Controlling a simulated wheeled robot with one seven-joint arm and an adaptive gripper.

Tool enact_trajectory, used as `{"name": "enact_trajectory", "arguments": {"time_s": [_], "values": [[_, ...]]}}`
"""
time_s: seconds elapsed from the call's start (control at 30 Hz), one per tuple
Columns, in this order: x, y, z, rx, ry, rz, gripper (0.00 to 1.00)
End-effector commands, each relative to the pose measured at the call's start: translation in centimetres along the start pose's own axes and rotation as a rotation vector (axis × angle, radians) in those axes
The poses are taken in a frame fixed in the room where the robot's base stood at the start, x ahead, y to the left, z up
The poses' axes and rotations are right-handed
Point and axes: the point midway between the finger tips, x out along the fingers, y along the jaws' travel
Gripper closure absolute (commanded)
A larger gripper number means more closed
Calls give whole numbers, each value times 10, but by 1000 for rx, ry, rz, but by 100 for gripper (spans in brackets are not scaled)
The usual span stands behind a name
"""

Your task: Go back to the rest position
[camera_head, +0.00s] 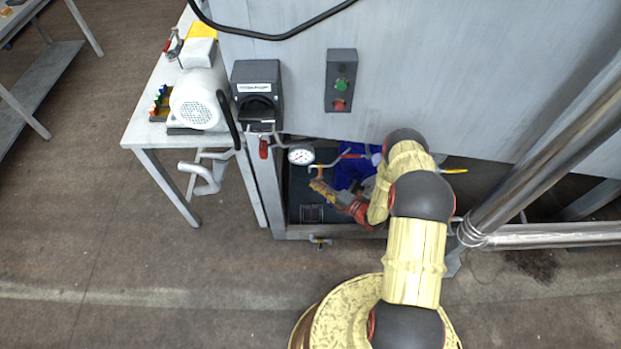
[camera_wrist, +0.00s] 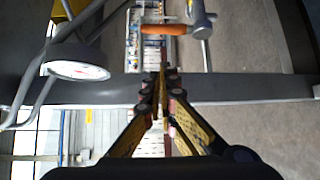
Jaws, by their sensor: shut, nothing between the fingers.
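My gripper (camera_head: 318,186) is at the end of my yellow and black arm in the head view. It is low, in the opening under the grey machine panel (camera_head: 440,90), to the right of the white pressure gauge (camera_head: 301,155) and below it. In the wrist view my gripper (camera_wrist: 162,75) has its yellow fingers brought together with nothing between them. A grey frame beam (camera_wrist: 235,88) runs across behind the fingers. The gauge (camera_wrist: 78,70) shows at the left there, and an orange handle (camera_wrist: 163,30) shows above the fingertips.
A black box (camera_head: 256,85) and a button box (camera_head: 340,80) with green and red buttons are on the panel. A side table (camera_head: 152,128) carries a white motor (camera_head: 197,100). A shiny pipe (camera_head: 545,160) slants at the right. Open floor (camera_head: 130,270) lies at the lower left.

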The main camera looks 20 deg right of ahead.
Motion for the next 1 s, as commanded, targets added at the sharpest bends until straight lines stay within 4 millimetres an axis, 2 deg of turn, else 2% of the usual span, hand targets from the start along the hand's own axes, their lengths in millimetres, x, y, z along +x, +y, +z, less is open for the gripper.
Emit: {"name": "enact_trajectory", "arguments": {"time_s": [0.2,0.33,0.73,0.87,0.93,1.0], "values": [[-37,-2,1,3,-5,-1,100],[-51,-3,1,1,-3,0,100],[-57,-5,0,-6,0,0,100],[-57,-8,-1,-81,3,-12,100],[-57,-13,-12,-160,44,-26,100],[-62,-19,-39,-237,124,-39,100]]}}
